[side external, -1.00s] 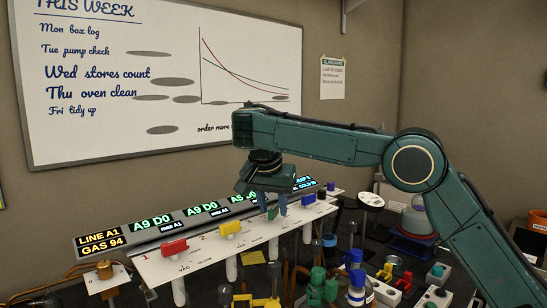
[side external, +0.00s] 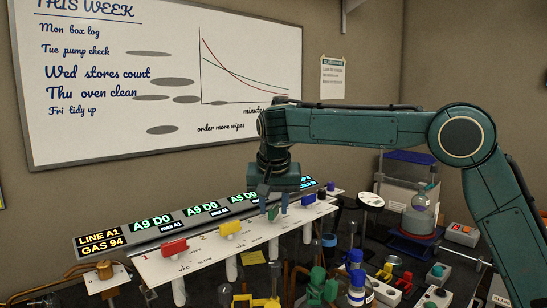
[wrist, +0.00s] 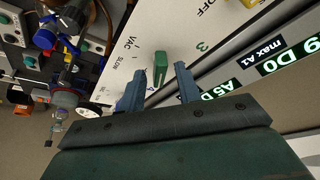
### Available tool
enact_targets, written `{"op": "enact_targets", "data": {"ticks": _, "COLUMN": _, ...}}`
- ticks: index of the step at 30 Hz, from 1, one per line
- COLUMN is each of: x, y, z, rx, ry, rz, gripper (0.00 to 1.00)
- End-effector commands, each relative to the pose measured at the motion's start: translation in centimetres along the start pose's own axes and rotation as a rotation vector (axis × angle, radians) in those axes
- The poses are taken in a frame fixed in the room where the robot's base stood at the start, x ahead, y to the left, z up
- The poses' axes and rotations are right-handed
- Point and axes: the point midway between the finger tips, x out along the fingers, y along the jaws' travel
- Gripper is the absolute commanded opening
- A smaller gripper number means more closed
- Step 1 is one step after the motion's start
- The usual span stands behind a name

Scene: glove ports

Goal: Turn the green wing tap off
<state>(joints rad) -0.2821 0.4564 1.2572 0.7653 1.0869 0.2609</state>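The green wing tap (side external: 273,214) is on the sloping white panel, right of the yellow tap. In the wrist view its green handle (wrist: 160,68) stands beside a green number 3, with VAC, SLOW and OFF printed on the panel around it. My gripper (side external: 274,206) is open over the tap. In the wrist view its two blue-grey fingers lie to the left and right of the handle, with a gap showing on each side. The fingers hide part of the panel around the tap in the side view.
The white panel (side external: 204,250) also carries a red tap (side external: 174,247), a yellow tap (side external: 229,228) and a blue tap (side external: 309,199). A row of lit displays (side external: 152,222) runs behind them. Bottles and small fittings crowd the bench in front. A whiteboard (side external: 120,125) hangs behind.

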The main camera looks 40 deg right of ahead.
Motion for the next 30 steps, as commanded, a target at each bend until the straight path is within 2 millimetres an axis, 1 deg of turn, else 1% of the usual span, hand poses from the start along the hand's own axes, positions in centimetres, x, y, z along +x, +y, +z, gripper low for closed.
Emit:
{"op": "enact_targets", "data": {"ticks": 14, "x": -0.04, "y": 0.23, "z": -0.07, "rx": -0.235, "ry": 0.001, "rz": -0.098, "gripper": 0.34}}
{"op": "enact_targets", "data": {"ticks": 30, "x": 0.03, "y": 0.4, "z": -0.14, "rx": -0.545, "ry": 0.0, "rz": -0.226, "gripper": 0.34}}
